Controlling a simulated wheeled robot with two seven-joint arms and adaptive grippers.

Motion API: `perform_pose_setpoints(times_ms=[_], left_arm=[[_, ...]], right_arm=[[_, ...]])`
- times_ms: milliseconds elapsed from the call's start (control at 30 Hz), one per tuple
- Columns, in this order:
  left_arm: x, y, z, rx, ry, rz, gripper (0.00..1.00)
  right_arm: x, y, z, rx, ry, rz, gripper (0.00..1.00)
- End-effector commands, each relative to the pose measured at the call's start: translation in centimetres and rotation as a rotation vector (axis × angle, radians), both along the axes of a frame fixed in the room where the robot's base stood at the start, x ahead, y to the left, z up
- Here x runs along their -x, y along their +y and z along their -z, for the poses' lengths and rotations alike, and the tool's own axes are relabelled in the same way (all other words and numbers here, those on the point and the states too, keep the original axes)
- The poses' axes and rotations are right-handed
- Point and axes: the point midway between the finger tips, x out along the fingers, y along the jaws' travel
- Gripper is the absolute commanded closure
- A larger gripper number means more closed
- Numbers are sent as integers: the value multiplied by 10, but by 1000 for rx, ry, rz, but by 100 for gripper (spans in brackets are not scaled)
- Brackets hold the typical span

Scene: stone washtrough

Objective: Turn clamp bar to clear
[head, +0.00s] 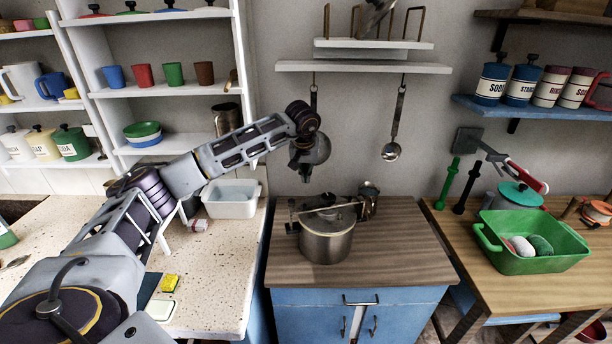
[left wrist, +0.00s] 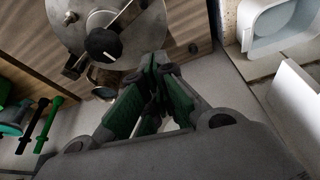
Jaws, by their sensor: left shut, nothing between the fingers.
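A metal pot (head: 327,244) with a lid stands on the wooden top of the blue cabinet. A thin clamp bar (head: 345,206) lies across its lid. The left wrist view shows the lid (left wrist: 85,22) from above, with a black knob (left wrist: 103,43) at its middle and the bar (left wrist: 128,14) running slantwise under it. My left gripper (head: 306,178) hangs above the back left of the pot, apart from it. In the left wrist view its green-padded fingers (left wrist: 154,62) are shut and empty, beside the pot's rim. My right gripper is in neither view.
A small metal jug (head: 369,194) stands close behind the pot's right side. A shelf (head: 362,67) with a hanging ladle (head: 391,150) is above. A white basin (head: 231,203) is on the left counter. The cabinet top (head: 405,250) right of the pot is clear.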

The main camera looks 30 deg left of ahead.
Motion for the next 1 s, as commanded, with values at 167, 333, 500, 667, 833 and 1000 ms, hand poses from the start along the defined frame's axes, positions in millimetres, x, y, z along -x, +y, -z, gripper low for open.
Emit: perform_pose_setpoints(times_ms=[167,333,500,667,833,1000], left_arm=[[-4,1,15,0,0,0,100],[-8,3,27,1,1,0,100],[-11,4,38,1,1,1,100],[-15,6,49,1,1,0,100],[-18,8,60,1,0,0,100],[-22,9,71,1,0,0,100]], right_arm=[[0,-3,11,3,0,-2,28],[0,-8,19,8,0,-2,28],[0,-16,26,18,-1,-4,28],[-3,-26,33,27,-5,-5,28],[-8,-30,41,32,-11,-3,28],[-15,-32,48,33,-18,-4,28]])
